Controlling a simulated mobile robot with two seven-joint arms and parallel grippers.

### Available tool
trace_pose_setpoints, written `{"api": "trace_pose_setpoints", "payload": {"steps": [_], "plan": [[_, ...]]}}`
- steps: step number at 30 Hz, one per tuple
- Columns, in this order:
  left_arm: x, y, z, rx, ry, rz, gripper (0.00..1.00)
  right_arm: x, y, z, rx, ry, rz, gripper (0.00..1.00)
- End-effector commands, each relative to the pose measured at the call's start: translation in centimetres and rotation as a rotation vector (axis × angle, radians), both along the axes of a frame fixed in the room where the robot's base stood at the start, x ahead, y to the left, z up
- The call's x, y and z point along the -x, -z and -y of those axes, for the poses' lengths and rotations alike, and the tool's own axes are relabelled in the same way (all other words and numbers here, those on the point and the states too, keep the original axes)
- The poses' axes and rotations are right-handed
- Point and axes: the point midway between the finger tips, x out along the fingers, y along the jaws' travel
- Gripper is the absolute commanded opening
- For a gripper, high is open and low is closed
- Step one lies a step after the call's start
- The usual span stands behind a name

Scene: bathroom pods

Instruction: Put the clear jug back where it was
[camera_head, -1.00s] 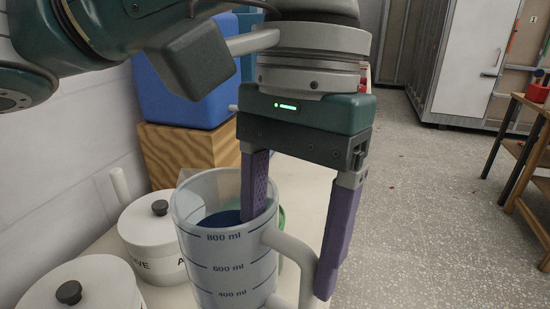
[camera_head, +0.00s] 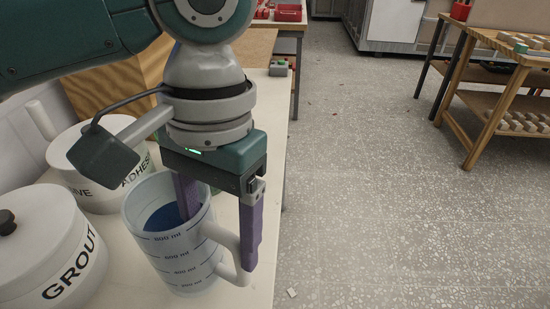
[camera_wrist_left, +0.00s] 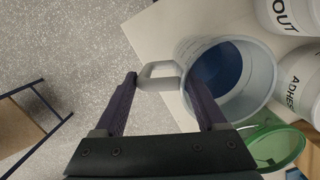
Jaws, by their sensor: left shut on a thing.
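The clear jug (camera_head: 178,262) is a translucent measuring jug with dark ml marks and something blue inside. It is upright at the worktop's edge side, and I cannot tell whether its base touches the top. My left gripper (camera_head: 222,242) is shut on it, pointing down. One purple finger is inside the rim and the other is outside the handle. In the left wrist view the jug (camera_wrist_left: 262,75) shows its open mouth, with the handle between the fingers of my left gripper (camera_wrist_left: 160,78). My right gripper is not in view.
A white GROUT pot (camera_head: 50,258) and a white ADHESIVE pot (camera_head: 100,195) stand left of the jug on the pale worktop (camera_head: 262,240). A green object (camera_wrist_left: 278,148) lies near the jug. A wooden block is behind. Open floor (camera_head: 370,200) is right; a slatted bench (camera_head: 500,110) stands beyond.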

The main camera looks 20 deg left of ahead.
Motion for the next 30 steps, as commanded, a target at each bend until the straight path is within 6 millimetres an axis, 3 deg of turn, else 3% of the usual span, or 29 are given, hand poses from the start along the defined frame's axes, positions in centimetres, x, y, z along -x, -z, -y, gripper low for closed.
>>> {"api": "trace_pose_setpoints", "payload": {"steps": [10, 23, 24, 30], "plan": [[0.0, 4.2, 0.0, -0.002, -0.001, -0.001, 0.0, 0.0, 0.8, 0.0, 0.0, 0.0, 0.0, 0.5], [0.0, 4.8, 0.0, -0.001, 0.0, 0.001, 0.0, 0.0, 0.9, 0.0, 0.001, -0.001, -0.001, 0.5], [0.0, 4.9, 0.0, -0.001, 0.0, -0.001, 0.75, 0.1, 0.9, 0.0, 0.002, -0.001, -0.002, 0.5], [0.0, 4.8, 0.0, -0.001, 0.0, 0.0, 0.98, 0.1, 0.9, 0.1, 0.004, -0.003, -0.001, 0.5]]}}
